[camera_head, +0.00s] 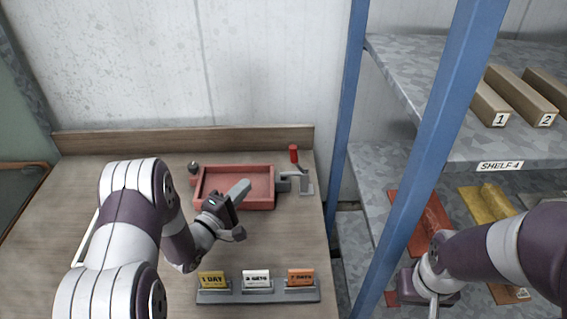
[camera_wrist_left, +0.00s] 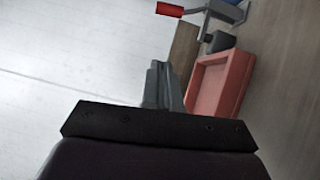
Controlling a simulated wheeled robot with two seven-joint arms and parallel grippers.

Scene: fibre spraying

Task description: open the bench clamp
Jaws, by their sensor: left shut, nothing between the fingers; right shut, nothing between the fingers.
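The bench clamp (camera_head: 304,184) is grey with a red-tipped handle (camera_head: 293,153) standing up. It sits at the right end of the red tray (camera_head: 262,207), near the bench's right edge. In the left wrist view the red handle (camera_wrist_left: 170,9) is at the top and the red tray (camera_wrist_left: 222,85) is below it. I cannot tell whether the clamp's dark pad presses on the tray. My left gripper (camera_head: 239,189) is shut and empty, over the tray and left of the clamp; its fingers (camera_wrist_left: 163,84) show in the wrist view. My right gripper (camera_head: 412,288) is shut by the shelf, its fingertips mostly hidden.
A grey holder with yellow, white and orange labelled blocks (camera_head: 256,278) lies at the bench's front. A blue shelf post (camera_head: 428,150) stands right of the bench. The shelf holds numbered boxes (camera_head: 490,104) above and red and yellow pieces (camera_head: 487,203) below.

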